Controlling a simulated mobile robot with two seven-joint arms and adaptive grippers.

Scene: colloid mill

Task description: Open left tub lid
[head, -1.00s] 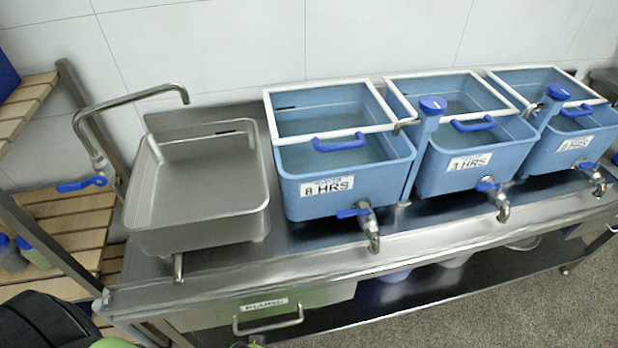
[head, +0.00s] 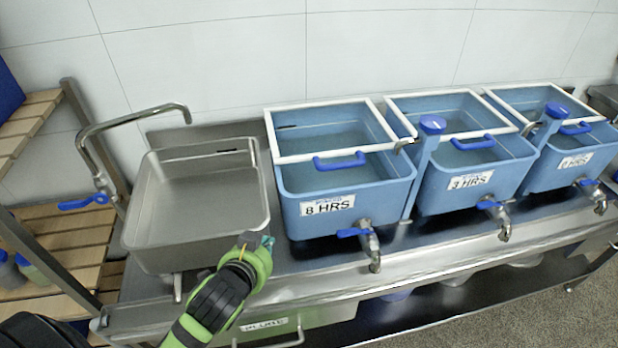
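The left tub (head: 301,207) is blue and carries an "8 HRS" label. My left gripper (head: 267,241) is in front of the steel sink, to the left of and below the tub's label, apart from the handle. Its fingers are small and seen from behind, so I cannot tell whether they are open. My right gripper is not in view.
Two similar blue tubs (head: 463,205) stand to the right, with blue-topped posts (head: 432,124) between tubs. A tap (head: 370,248) juts from the left tub's front. The steel sink (head: 200,260) and its curved faucet (head: 130,122) are at left. Wooden shelves (head: 65,230) are far left.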

